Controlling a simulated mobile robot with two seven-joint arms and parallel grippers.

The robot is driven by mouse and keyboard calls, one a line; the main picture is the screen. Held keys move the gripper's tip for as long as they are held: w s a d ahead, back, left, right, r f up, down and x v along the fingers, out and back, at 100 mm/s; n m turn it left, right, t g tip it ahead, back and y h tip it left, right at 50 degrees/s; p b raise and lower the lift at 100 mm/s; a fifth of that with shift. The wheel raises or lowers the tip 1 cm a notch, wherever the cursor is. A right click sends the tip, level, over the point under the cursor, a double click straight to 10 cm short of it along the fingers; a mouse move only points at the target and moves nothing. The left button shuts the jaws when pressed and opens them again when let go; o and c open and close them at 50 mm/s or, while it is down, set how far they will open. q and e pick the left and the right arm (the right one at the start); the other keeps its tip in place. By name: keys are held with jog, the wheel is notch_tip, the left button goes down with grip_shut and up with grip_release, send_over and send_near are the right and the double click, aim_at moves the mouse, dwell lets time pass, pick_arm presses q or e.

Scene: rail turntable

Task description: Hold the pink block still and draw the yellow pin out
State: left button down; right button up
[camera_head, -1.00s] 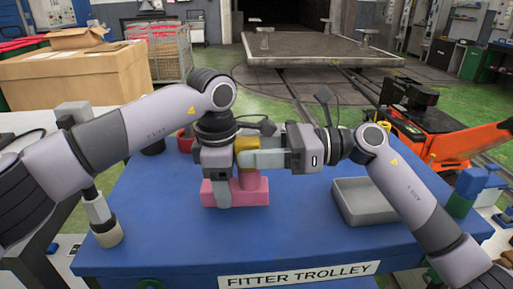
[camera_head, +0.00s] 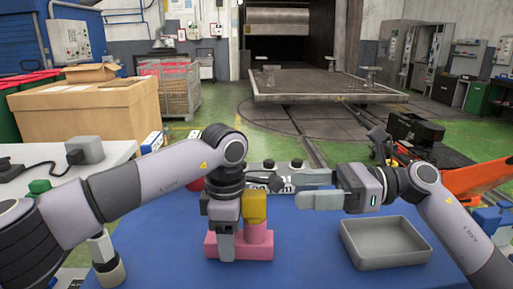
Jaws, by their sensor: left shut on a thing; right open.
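The pink block (camera_head: 257,250) sits on the blue trolley top, with a pink upright part (camera_head: 258,233) rising from it. The yellow pin (camera_head: 255,207) stands in the top of that upright part, its yellow head showing. My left gripper (camera_head: 226,245) points down and is shut on the left part of the pink block. My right gripper (camera_head: 312,190) is open and empty. It points left, to the right of the pin and a little above it, clear of the pin. The pin's lower part is hidden inside the pink part.
A grey tray (camera_head: 385,243) stands on the right of the blue trolley top (camera_head: 310,265). Dark round things on a bar sit behind my grippers. A cardboard box (camera_head: 90,112) is at the back left. The top between block and tray is clear.

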pick_arm(q)
jog(key=shift+c, duration=1.6)
grip_release()
jog(key=shift+r, duration=0.1)
